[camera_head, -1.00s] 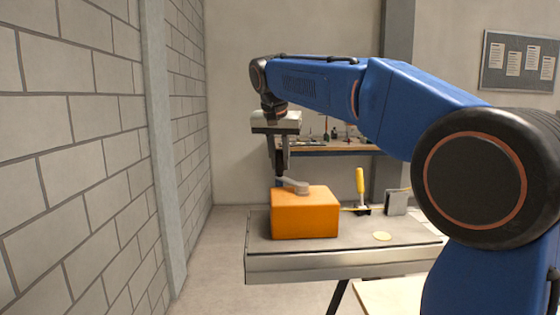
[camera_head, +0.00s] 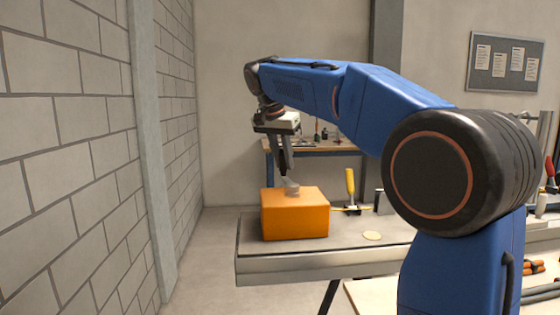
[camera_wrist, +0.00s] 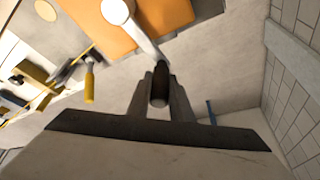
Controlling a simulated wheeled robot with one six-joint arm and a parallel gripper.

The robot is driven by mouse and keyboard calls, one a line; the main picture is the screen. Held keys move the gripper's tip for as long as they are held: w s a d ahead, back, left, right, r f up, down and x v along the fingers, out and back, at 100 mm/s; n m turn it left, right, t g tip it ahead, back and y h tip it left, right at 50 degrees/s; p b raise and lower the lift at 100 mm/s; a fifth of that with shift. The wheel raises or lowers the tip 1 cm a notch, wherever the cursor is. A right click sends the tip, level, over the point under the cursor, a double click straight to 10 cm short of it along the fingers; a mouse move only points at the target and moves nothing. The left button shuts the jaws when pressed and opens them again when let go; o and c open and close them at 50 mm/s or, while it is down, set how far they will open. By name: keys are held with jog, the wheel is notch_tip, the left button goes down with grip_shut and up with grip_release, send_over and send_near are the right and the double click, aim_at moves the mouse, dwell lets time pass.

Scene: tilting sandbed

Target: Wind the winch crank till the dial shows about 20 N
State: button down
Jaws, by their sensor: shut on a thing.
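An orange winch box (camera_head: 294,216) stands on the grey bench, with a pale crank (camera_head: 290,188) on its top. In the wrist view the crank's white hub (camera_wrist: 117,10) sits on the orange top, and its arm runs to a dark knob (camera_wrist: 160,85). My gripper (camera_head: 284,170) reaches down to the crank behind the box's top. In the wrist view its two fingers (camera_wrist: 160,92) are shut on the dark knob, one on each side. I see no readable dial or needle in either view.
The grey bench (camera_head: 310,265) carries a yellow-handled tool (camera_head: 350,186) and a flat pale disc (camera_head: 372,236) right of the box. A block wall (camera_head: 75,150) stands at the left. A workbench (camera_head: 325,148) with tools is behind.

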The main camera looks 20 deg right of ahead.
jog(key=c, duration=1.6)
grip_release()
jog(key=shift+s+d, duration=0.1)
jog(key=v, duration=1.7)
jog(key=shift+r, duration=0.25)
